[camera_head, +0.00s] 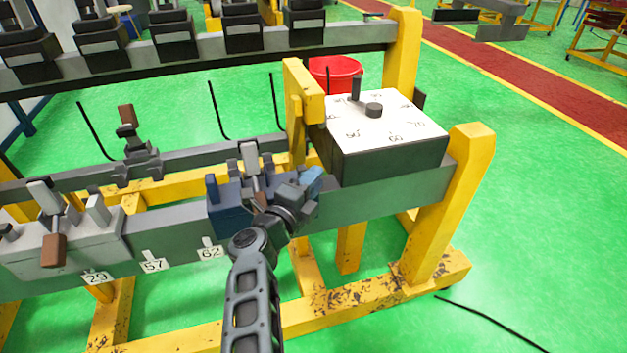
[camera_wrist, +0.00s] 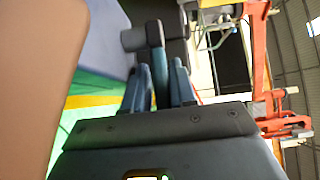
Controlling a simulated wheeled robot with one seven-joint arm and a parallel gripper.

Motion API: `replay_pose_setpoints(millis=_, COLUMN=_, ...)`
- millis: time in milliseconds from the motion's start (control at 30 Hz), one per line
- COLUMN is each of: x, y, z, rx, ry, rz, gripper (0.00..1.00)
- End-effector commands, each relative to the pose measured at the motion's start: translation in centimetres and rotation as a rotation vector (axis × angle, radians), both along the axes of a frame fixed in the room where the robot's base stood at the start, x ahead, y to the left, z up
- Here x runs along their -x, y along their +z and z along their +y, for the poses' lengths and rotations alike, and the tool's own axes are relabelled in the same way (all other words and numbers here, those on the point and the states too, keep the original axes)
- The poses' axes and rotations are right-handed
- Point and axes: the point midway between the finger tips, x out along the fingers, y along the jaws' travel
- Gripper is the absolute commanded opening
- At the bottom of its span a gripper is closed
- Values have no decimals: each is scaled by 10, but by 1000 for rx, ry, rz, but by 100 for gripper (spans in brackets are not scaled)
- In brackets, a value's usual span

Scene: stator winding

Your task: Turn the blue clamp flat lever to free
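The blue clamp (camera_head: 228,205) sits on the grey beam, left of the dial box. It has a grey upright lever (camera_head: 250,159) with a brown end, partly hidden by my wrist. My gripper (camera_head: 304,187) is at the clamp's right end, by a light blue part. In the wrist view my gripper (camera_wrist: 161,66) has its two fingers apart, on either side of a narrow dark blue bar (camera_wrist: 155,45), which looks like the flat lever. Firm contact cannot be made out.
A dark box with a white dial top (camera_head: 387,123) stands just right of the clamp. A yellow post (camera_head: 304,95) rises behind my gripper. A grey clamp (camera_head: 65,240) is further left. In the wrist view, a large brown surface (camera_wrist: 35,70) is very close at left.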

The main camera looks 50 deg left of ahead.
Motion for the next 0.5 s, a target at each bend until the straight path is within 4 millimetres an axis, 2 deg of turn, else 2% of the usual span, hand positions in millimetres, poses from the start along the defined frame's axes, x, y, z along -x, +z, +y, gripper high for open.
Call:
replay_pose_setpoints(millis=267, x=6, y=2, z=0, rx=-1, ry=2, rz=-1, gripper=26)
replay_pose_setpoints(millis=500, x=40, y=2, z=-12, rx=-2, ry=4, rz=-2, gripper=26)
